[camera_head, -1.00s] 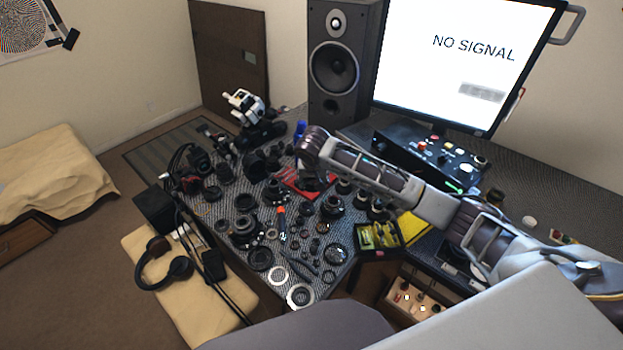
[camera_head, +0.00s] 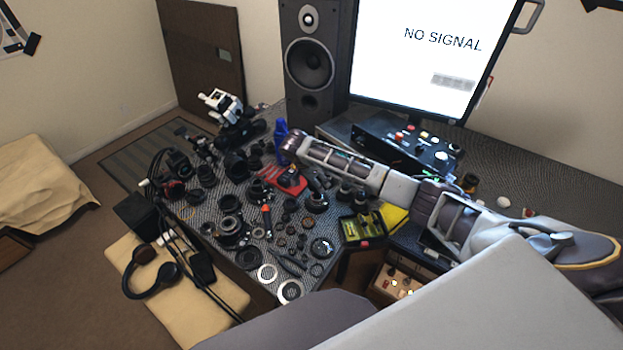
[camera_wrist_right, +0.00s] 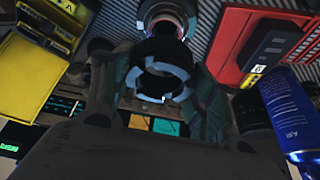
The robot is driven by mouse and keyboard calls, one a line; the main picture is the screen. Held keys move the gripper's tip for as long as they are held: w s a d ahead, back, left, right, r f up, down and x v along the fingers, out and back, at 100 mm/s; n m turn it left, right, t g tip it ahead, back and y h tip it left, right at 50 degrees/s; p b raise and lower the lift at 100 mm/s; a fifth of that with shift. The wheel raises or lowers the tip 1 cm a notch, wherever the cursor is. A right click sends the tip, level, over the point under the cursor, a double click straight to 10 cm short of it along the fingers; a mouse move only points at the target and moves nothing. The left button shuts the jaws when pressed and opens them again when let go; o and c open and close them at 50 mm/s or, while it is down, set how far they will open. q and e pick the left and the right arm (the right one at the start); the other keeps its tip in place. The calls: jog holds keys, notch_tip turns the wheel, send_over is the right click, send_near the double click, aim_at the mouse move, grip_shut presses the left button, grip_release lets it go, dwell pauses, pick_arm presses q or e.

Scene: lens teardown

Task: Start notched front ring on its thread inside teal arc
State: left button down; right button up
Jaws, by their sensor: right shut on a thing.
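My right gripper (camera_wrist_right: 158,90) is shut on a dark ring, the notched front ring (camera_wrist_right: 133,78), which has pale patches around its open middle. A round lens part (camera_wrist_right: 165,12) with a pale rim and pinkish inside shows just beyond the ring at the top of the right wrist view. I cannot tell whether the ring touches it. I cannot make out a teal arc on it. In the head view my right gripper (camera_head: 318,180) is small and dark below the wrist, over the bench, and the ring cannot be told apart there. My left gripper is not in view.
Several lens parts crowd the bench (camera_head: 340,258). A speaker (camera_head: 310,60), a monitor (camera_head: 415,75) and a control box (camera_head: 385,145) stand behind.

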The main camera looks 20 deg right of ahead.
aim_at(318, 194)
jog(key=shift+d+m, duration=0.25)
jog(key=shift+m, duration=0.25)
jog(key=shift+f, duration=0.3)
jog(key=shift+s+f+b, duration=0.1)
jog(key=shift+f+b, duration=1.35)
jog(key=shift+b, duration=0.3)
jog(key=shift+f, duration=1.55)
jog(key=shift+p, duration=1.35)
dwell(0.9)
jog(key=shift+f, duration=0.35)
dwell(1.3)
